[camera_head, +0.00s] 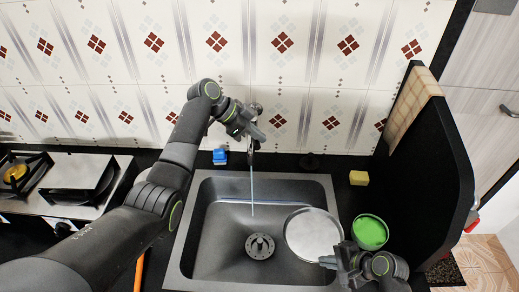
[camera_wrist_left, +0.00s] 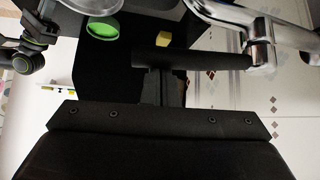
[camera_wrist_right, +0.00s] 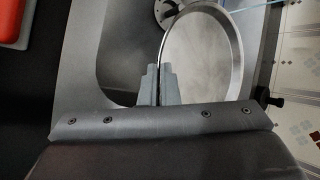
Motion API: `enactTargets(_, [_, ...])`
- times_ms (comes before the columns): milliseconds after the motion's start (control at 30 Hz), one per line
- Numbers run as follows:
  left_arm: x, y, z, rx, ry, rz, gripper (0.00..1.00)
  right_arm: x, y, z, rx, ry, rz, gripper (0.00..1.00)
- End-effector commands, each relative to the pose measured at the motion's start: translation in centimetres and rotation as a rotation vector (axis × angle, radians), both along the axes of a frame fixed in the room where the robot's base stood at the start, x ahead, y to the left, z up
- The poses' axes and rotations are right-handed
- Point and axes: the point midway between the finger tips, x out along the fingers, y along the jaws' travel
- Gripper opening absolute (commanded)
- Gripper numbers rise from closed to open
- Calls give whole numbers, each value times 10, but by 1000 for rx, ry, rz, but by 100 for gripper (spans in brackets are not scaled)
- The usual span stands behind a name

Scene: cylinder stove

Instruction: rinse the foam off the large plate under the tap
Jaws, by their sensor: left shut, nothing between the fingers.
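The large plate (camera_head: 314,235) is round with a grey metal rim and a pale inside. It is held over the right part of the sink (camera_head: 205,235); whether the pale inside is foam I cannot tell. My right gripper (camera_head: 328,262) is shut on the plate's near rim, and the right wrist view shows the plate (camera_wrist_right: 205,60) between its fingers. The tap (camera_head: 253,108) stands behind the sink, and a thin water stream (camera_head: 252,190) falls left of the plate, apart from it. My left gripper (camera_head: 258,138) is shut and empty beside the tap; chrome tap parts (camera_wrist_left: 235,20) show close to it.
A green bowl (camera_head: 370,232) stands right of the sink, with a yellow sponge (camera_head: 359,178) behind it. A blue item (camera_head: 220,156) sits behind the sink. A gas stove (camera_head: 60,185) is at the left. A black partition (camera_head: 440,150) bounds the right side.

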Motion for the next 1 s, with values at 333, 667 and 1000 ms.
enactTargets(333, [2,19,2,-1,1,-5,0,1,0,-8,1,-2,0,0])
enactTargets(667, [2,17,2,-1,1,-4,0,1,0,-7,1,-2,0,0])
enactTargets(1000, [1,-15,14,-2,-1,6,0,1,0,1,1,-2,0,0])
